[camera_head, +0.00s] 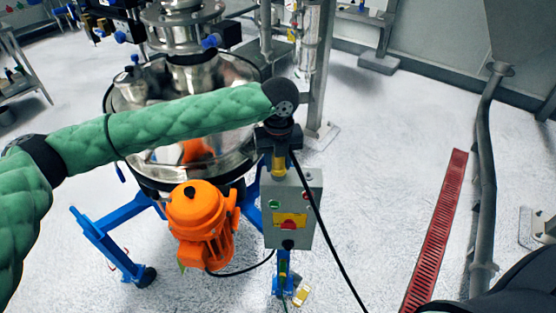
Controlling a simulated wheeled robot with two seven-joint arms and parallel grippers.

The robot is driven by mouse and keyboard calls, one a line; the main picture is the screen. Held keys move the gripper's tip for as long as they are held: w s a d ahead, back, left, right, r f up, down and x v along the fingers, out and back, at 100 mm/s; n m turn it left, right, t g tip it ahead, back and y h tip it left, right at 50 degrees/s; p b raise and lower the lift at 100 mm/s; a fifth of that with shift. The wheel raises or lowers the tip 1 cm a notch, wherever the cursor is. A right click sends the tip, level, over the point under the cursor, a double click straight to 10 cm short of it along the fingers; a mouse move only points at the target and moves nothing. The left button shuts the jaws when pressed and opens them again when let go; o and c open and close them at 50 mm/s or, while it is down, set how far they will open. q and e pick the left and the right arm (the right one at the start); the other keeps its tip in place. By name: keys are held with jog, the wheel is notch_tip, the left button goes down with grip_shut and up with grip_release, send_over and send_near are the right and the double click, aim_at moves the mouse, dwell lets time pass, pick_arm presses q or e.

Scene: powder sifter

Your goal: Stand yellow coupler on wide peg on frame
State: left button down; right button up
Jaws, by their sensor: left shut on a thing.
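My left arm comes in from the left in a green sleeve, and its wrist hangs over the sifter's front right side. My left gripper (278,150) points down and is shut on the yellow coupler (278,165). The coupler shows as a small upright yellow piece just below the dark fingers, in front of the top of the grey control box. I cannot tell whether it touches anything below. The blue frame (103,236) stands on the floor around the sifter. I cannot make out the wide peg. My right gripper is not in view.
The steel sifter bowl (118,100) stands behind my arm. An orange motor (200,212) and a grey control box (308,222) with a dark cable are at the front. A small yellow piece (301,296) lies low near the blue post. Floor right of the box is clear up to a red grate (437,230).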

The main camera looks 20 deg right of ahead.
pick_arm(q)
jog(key=shift+f, duration=0.5)
dwell(0.3)
jog(key=c, duration=0.9)
grip_release()
